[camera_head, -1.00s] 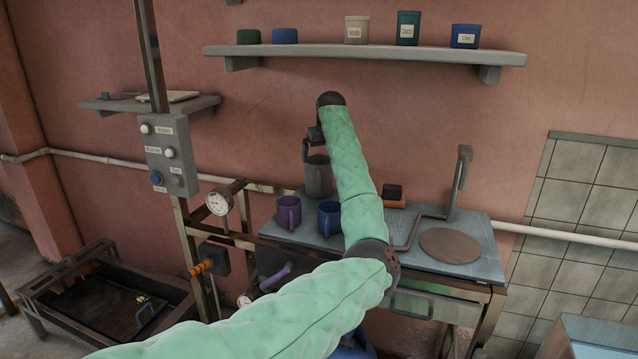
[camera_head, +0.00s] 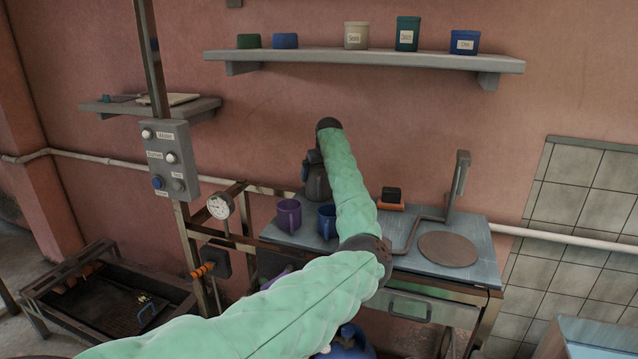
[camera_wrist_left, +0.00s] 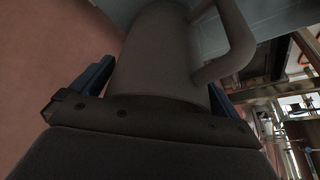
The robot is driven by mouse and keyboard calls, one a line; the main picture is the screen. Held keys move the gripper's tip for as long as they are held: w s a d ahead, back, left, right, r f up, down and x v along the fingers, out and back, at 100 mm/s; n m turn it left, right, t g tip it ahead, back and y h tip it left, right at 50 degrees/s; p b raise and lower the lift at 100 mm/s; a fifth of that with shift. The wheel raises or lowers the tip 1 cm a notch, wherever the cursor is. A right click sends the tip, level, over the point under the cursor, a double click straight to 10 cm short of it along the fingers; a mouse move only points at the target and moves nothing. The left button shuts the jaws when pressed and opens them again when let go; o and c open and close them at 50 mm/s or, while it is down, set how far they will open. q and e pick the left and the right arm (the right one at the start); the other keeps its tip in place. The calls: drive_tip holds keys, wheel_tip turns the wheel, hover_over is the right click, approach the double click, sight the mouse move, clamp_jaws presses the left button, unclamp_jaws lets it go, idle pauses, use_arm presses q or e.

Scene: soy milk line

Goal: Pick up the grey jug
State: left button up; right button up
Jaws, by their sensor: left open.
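The grey jug (camera_head: 318,183) stands at the back left of the blue-grey worktop (camera_head: 470,225), partly hidden by my left arm and gripper. In the left wrist view the jug (camera_wrist_left: 155,50) fills the middle, with its handle (camera_wrist_left: 236,40) to the right. My left gripper (camera_wrist_left: 156,88) is open, with one blue finger on each side of the jug's body. I cannot tell whether the fingers touch it. In the head view the gripper (camera_head: 312,160) is at the jug's upper part. My right gripper is not in view.
A purple mug (camera_head: 289,215) and a blue mug (camera_head: 327,222) stand close in front of the jug. A black and orange block (camera_head: 391,198), a bent metal arm (camera_head: 458,175) and a round brown plate (camera_head: 448,248) are to the right. A shelf (camera_head: 370,57) with several containers hangs above.

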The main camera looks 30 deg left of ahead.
use_arm(q)
drive_tip(key=c, duration=1.3)
drive_tip(key=shift+r, duration=0.1)
